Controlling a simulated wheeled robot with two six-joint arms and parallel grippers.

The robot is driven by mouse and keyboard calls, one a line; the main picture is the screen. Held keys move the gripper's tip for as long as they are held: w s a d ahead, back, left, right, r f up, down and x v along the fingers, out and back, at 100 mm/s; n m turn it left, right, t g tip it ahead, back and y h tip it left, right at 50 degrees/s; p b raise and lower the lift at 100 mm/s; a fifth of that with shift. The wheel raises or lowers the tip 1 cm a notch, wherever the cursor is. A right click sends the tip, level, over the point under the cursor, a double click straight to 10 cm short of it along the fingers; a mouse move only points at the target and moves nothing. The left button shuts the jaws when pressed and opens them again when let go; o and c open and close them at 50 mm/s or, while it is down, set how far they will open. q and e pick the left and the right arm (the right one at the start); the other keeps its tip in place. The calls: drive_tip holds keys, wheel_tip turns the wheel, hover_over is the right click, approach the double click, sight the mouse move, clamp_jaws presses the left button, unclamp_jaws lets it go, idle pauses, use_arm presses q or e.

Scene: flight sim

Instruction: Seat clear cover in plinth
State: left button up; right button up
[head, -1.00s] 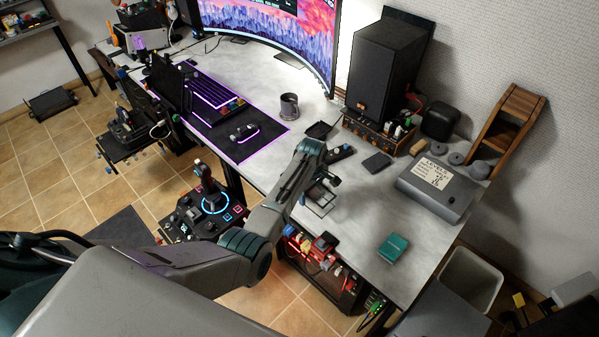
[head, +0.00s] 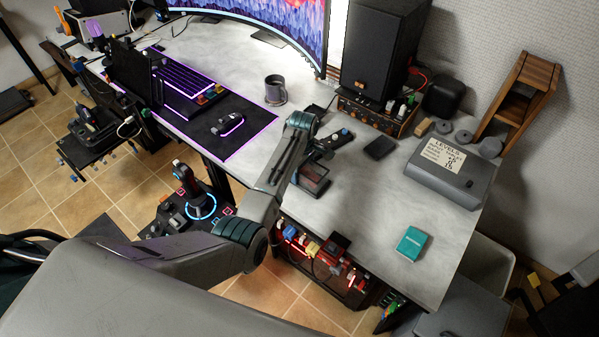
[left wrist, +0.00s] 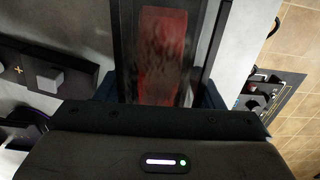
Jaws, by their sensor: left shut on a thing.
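My left gripper (head: 310,168) is over the desk near its front edge and points down. It is shut on the clear cover (head: 316,186), a see-through box with dark edges. In the left wrist view the clear cover (left wrist: 198,55) lies between the two fingers (left wrist: 160,95), and a blurred red shape (left wrist: 162,45) shows through it. In the head view a dark, reddish patch shows through the cover too. The plinth's outline is not distinct, and my arm hides part of the spot. I cannot tell whether the cover touches the plinth. My right gripper is not in view.
A small black control box (head: 334,142) lies close behind the gripper; its grey knob (left wrist: 50,79) shows in the wrist view. A mug (head: 275,89), a dark flat block (head: 379,147), a teal box (head: 411,243) and a grey case (head: 452,172) stand around.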

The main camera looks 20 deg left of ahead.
use_arm(q)
drive_tip(key=shift+w+a+f, duration=0.1)
drive_tip(key=shift+a+f, duration=0.05)
drive_tip(key=shift+a, duration=0.05)
drive_tip(key=shift+d, duration=0.1)
drive_tip(key=o, duration=0.6)
drive_tip(key=shift+d, duration=0.1)
drive_tip(key=shift+c, duration=0.2)
drive_tip(key=o, duration=0.3)
drive_tip(key=shift+o, duration=0.6)
wheel_tip(320, 180, up, 11)
drive_tip(key=shift+r+b, duration=0.1)
drive_tip(key=shift+b, duration=1.05)
drive_tip(key=shift+r, duration=0.55)
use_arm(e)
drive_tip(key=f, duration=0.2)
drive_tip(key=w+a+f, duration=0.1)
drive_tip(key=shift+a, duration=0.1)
